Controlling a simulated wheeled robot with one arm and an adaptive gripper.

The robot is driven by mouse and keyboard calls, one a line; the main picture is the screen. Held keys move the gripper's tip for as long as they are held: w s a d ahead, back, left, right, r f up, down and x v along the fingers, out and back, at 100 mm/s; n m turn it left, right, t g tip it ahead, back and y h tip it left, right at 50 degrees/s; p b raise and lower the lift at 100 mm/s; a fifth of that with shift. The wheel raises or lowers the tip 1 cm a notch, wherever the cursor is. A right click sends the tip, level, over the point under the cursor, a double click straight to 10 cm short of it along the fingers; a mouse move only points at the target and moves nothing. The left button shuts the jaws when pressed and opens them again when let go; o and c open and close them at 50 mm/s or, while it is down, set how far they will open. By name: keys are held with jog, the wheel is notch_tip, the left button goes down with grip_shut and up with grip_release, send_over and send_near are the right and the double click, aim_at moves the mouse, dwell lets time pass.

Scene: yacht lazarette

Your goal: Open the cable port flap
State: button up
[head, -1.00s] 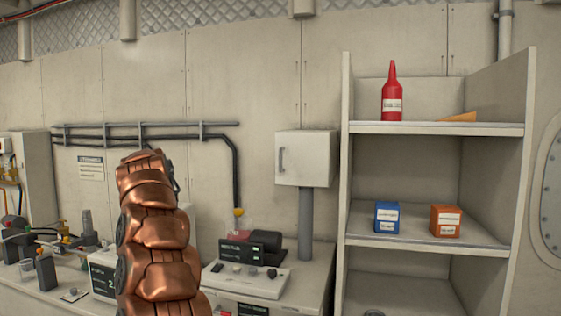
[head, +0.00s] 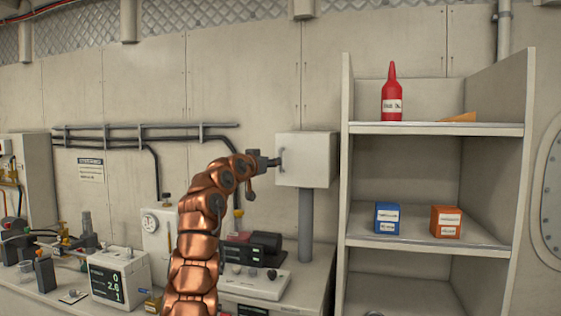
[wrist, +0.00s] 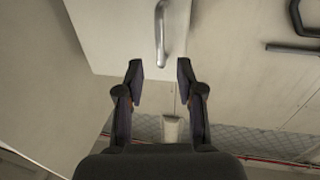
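The cable port flap appears to be the pale front of a white wall box (head: 308,160) on a grey post, with a vertical bar handle (head: 283,161) near its left edge. The flap looks closed. In the wrist view the pale flap face (wrist: 115,30) fills the top, and the handle (wrist: 161,28) is just beyond the fingers, centred between them. My gripper (head: 272,162) is at the handle's left in the head view. In the wrist view my gripper (wrist: 160,70) has its two fingers apart with nothing between them. Whether a finger touches the handle cannot be told.
A shelf unit (head: 433,129) stands close right of the box, holding a red bottle (head: 392,95), a blue box (head: 387,218) and an orange box (head: 445,221). Instruments (head: 250,282) sit on the bench below. Dark pipes (head: 110,138) run along the wall at left.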

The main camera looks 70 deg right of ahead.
aim_at(281, 168)
jog(key=shift+s+d+p, duration=0.2)
jog(key=shift+d+p, duration=1.05)
jog(key=shift+d, duration=0.65)
jog(key=shift+s+d+p, duration=0.15)
jog(key=shift+d+p, duration=1.1)
jog(key=shift+d, duration=0.6)
grip_shut()
